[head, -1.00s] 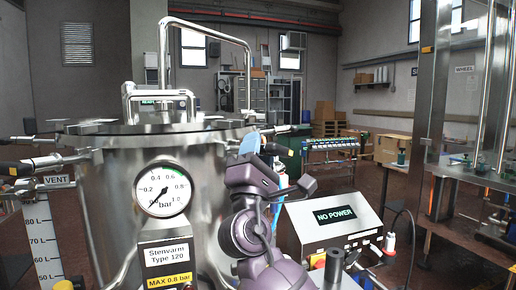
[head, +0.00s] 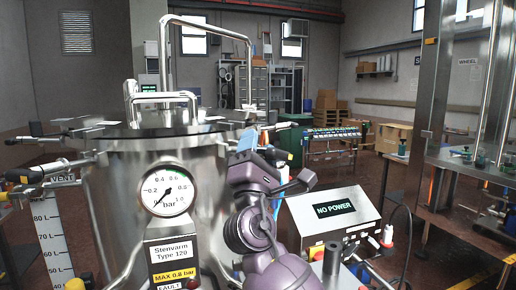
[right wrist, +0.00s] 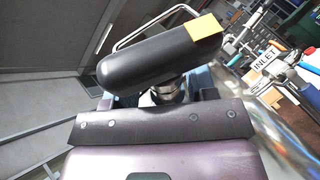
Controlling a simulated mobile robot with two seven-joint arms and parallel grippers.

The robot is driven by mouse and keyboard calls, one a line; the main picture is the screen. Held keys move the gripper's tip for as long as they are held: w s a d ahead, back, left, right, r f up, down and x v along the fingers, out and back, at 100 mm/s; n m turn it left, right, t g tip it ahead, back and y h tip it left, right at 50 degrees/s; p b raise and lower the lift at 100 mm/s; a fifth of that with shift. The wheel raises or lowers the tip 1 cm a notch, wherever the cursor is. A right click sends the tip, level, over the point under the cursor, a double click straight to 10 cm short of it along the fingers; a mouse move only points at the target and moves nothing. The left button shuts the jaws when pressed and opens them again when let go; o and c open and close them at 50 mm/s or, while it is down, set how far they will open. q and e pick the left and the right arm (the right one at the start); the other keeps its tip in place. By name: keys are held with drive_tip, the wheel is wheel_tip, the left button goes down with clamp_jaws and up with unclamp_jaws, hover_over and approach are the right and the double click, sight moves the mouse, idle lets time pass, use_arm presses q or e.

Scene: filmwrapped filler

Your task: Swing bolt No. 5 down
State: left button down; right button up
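A steel vessel (head: 115,185) stands in front of me, with swing bolts with dark handles around its lid (head: 165,129). I cannot read any bolt number, so I cannot tell which one is No. 5. My right gripper (head: 258,148) is at the right of the lid rim. In the right wrist view, a thick black bolt handle (right wrist: 150,62) with an orange-yellow end lies just beyond the gripper (right wrist: 160,98). Its metal neck (right wrist: 168,90) stands between the two fingers, with gaps showing on both sides. The left gripper is not in view.
A pressure gauge (head: 166,190) and a tall bent handle (head: 163,60) are on the vessel. At the left are a black handle (head: 22,175) and a litre scale (head: 50,235). A "NO POWER" box (head: 335,222) stands at the right, with a steel-framed bench (head: 465,168) beyond.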

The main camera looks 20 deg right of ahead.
drive_tip(key=b+v, duration=0.3)
drive_tip(key=v, duration=0.7)
drive_tip(key=shift+s+f, duration=0.25)
drive_tip(key=shift+s, duration=0.05)
drive_tip(key=shift+a, duration=0.15)
